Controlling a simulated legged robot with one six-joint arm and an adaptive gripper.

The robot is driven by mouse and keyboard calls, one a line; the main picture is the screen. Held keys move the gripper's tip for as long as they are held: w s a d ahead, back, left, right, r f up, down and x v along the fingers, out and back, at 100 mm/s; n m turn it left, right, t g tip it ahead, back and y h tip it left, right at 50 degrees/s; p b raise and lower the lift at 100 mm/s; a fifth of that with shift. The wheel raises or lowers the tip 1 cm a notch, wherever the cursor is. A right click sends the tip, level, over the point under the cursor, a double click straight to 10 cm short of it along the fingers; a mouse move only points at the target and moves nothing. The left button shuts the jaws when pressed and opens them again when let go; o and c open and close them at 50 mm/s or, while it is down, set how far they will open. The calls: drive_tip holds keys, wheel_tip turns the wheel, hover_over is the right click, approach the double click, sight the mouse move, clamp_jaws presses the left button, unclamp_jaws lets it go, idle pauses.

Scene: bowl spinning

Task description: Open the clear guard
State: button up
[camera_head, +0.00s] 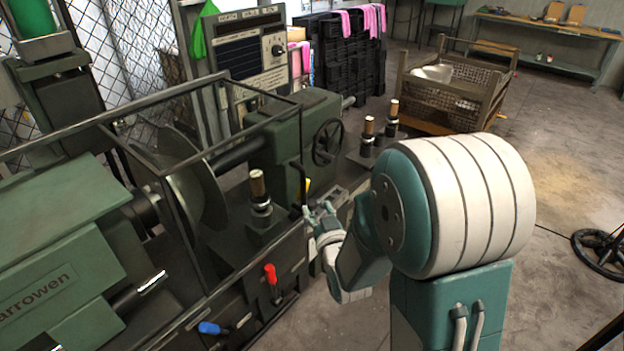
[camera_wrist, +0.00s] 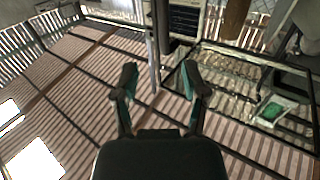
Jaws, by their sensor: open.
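The clear guard (camera_head: 232,139) is a dark-framed box with see-through panels. It stands over the large metal disc (camera_head: 200,190) on the green lathe, left of centre in the head view. My gripper (camera_head: 318,210) is just right of the guard's near right corner, close to a dark upright lever. Whether it touches the guard is unclear in the head view. In the wrist view my gripper (camera_wrist: 160,78) has its two fingers spread apart with nothing between them. A dark-framed see-through panel shows to its right there, but I cannot tell if it is the guard.
A red-handled lever (camera_head: 270,274) and a blue-handled lever (camera_head: 212,328) stick out of the lathe's front. Wooden-topped posts (camera_head: 259,190) stand on the lathe bed. A wire crate (camera_head: 450,90) is behind. The floor at right is mostly clear.

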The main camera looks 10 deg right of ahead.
sight(304, 184)
drive_tip(key=w, duration=0.7)
drive_tip(key=w+a, duration=0.1)
drive_tip(key=w, duration=0.2)
drive_tip(key=shift+w, duration=0.4)
clamp_jaws()
